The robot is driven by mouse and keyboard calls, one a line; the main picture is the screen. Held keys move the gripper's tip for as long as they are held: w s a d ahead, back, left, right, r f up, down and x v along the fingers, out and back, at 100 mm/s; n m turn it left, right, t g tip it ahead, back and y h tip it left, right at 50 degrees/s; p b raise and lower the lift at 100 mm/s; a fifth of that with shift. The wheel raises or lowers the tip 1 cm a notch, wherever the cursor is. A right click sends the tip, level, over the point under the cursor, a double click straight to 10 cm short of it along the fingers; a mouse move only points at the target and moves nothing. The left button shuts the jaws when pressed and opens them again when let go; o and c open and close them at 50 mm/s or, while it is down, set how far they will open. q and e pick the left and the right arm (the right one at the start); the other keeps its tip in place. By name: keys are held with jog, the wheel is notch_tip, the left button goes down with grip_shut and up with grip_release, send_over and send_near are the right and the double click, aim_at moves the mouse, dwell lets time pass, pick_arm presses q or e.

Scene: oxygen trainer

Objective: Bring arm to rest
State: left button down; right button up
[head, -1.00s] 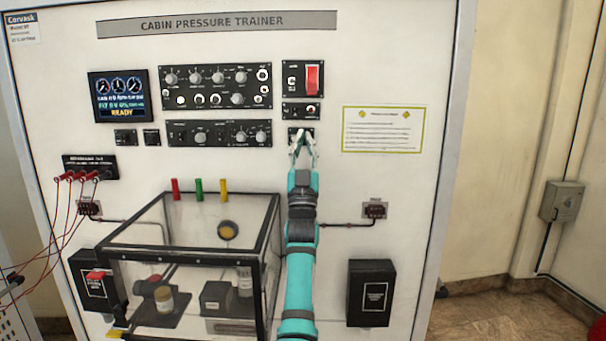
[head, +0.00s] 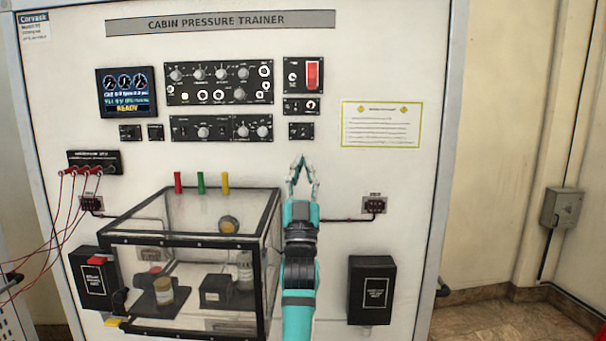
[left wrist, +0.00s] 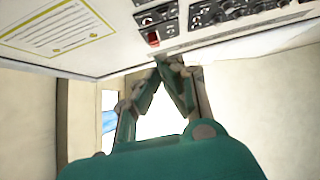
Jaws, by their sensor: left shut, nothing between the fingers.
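My left gripper (head: 301,162) stands in front of the trainer panel (head: 400,60), its arm coming up from the bottom of the head view. Its fingers are shut and hold nothing. The fingertips are just below a small black switch plate (head: 301,131) and look apart from it. In the left wrist view the closed fingers (left wrist: 170,62) point toward the panel, which runs along the top. My right gripper is not in view.
A clear box with a black frame (head: 190,243) stands left of my arm, close to it. A black box (head: 372,290) is mounted on the right. Red cables (head: 70,210) hang at the far left. A notice (head: 381,124) is on the panel.

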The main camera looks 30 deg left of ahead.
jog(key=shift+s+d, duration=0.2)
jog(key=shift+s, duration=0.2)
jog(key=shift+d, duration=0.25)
